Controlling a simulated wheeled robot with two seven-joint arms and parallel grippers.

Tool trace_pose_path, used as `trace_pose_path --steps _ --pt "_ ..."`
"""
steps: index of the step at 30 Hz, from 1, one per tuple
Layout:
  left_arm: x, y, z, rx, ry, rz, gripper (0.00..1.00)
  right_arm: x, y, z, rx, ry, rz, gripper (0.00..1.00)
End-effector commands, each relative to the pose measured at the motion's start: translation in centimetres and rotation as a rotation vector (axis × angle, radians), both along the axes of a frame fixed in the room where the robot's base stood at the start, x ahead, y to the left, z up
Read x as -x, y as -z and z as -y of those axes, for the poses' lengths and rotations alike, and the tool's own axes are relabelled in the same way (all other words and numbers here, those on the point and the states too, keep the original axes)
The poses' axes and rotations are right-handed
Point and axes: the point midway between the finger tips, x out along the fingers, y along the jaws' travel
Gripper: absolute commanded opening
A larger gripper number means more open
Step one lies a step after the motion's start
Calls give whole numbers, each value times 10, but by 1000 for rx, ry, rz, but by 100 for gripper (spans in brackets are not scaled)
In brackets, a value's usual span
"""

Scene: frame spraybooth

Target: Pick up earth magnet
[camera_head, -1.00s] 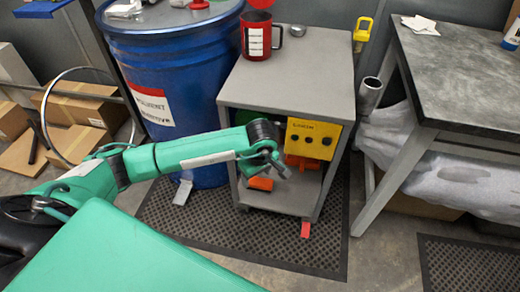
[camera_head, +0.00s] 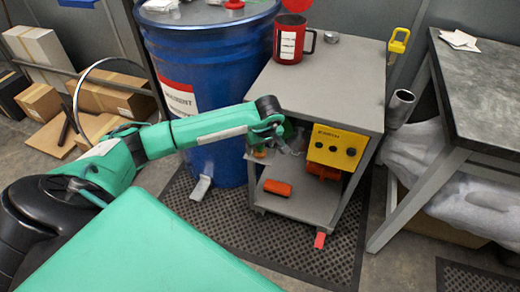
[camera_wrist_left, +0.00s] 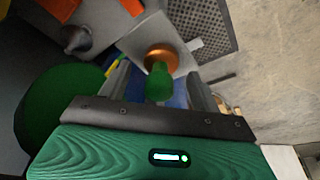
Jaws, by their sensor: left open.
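A small piece with a copper-coloured round base and a green upper part, which I take to be the earth magnet (camera_wrist_left: 160,56), shows in the left wrist view between the fingers of my left gripper (camera_wrist_left: 157,78). The gripper is open, with a finger on each side of the green part; I cannot tell whether either touches it. In the head view my left gripper (camera_head: 277,138) is at the left opening of the grey cart (camera_head: 315,88), left of a yellow control box (camera_head: 337,146). The earth magnet is small and partly hidden there. My right gripper is not in view.
A blue drum (camera_head: 212,75) stands close left of the cart. A workbench (camera_head: 485,85) stands at the right. A dark mat (camera_head: 285,250) covers the floor in front.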

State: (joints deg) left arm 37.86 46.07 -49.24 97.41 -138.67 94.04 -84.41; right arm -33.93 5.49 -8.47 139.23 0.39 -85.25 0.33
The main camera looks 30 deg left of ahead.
Motion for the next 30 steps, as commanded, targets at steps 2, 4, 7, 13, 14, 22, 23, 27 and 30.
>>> trace_pose_path --steps 2,4,7,13,14,22,23,27,30 --pt "-4 2 -8 1 -1 0 65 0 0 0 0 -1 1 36" --pt "-4 10 -8 2 1 -3 65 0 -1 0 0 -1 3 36" --pt "-5 11 -9 0 1 1 65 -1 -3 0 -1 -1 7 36" --pt "-5 11 -9 0 1 1 61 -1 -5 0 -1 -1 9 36" --pt "-5 11 -9 0 1 1 55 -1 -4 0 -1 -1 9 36" --pt "-5 11 -8 1 1 1 10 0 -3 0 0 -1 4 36" --pt "-5 11 -8 1 1 2 10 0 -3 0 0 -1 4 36" --pt "-5 11 -8 1 1 2 10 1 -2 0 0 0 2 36" --pt "-5 8 -8 1 1 2 10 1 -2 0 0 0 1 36"
